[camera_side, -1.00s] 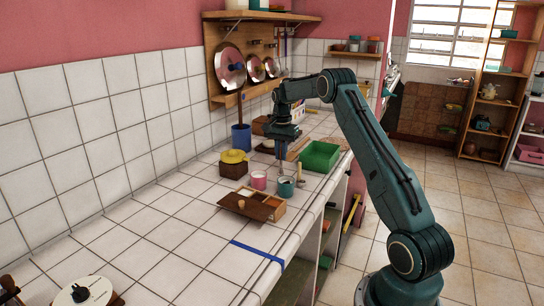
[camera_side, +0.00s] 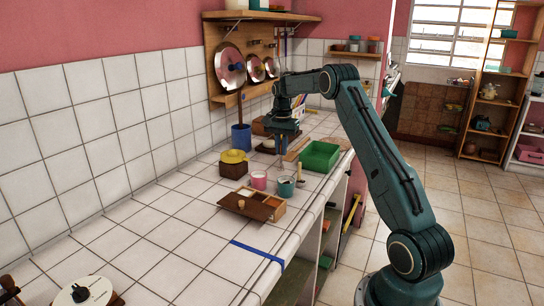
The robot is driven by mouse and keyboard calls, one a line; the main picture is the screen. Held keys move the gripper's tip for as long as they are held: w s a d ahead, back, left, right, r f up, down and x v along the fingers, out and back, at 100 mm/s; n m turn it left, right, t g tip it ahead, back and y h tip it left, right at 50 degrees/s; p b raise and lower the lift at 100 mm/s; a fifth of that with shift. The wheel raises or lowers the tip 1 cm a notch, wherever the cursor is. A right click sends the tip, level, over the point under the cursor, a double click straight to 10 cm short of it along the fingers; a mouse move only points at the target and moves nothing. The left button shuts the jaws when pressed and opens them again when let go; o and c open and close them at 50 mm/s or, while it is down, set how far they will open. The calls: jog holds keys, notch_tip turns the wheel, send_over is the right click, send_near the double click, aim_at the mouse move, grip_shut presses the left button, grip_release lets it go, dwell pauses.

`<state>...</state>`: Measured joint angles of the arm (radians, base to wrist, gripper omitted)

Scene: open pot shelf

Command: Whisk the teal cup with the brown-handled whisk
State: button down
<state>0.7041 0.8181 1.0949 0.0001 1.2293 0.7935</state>
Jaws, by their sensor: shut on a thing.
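The teal cup (camera_side: 286,187) stands upright on the white tiled counter, near its front edge. My gripper (camera_side: 279,151) is above and behind the cup, clear of it, pointing down. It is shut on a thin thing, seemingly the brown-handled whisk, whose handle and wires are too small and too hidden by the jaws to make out. A thin tan stick (camera_side: 300,173) stands at the right side of the cup; I cannot tell whether it is in the cup or behind it.
A pink cup (camera_side: 259,180) stands just left of the teal cup. A wooden compartment box (camera_side: 262,213) lies in front and a green tray (camera_side: 320,157) behind right. A yellow-topped pot (camera_side: 233,168) and blue container (camera_side: 241,137) stand left. The near-left counter is mostly clear.

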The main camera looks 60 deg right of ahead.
jog(key=s+a+r, duration=0.5)
jog(key=a+r, duration=0.1)
jog(key=a, duration=0.2)
jog(key=shift+s+r, duration=0.35)
jog(key=shift+s, duration=0.05)
jog(key=shift+f, duration=0.2)
jog(key=shift+f, duration=1.95)
jog(key=shift+f, duration=0.2)
jog(key=shift+f, duration=2.4)
jog(key=shift+d, duration=0.2)
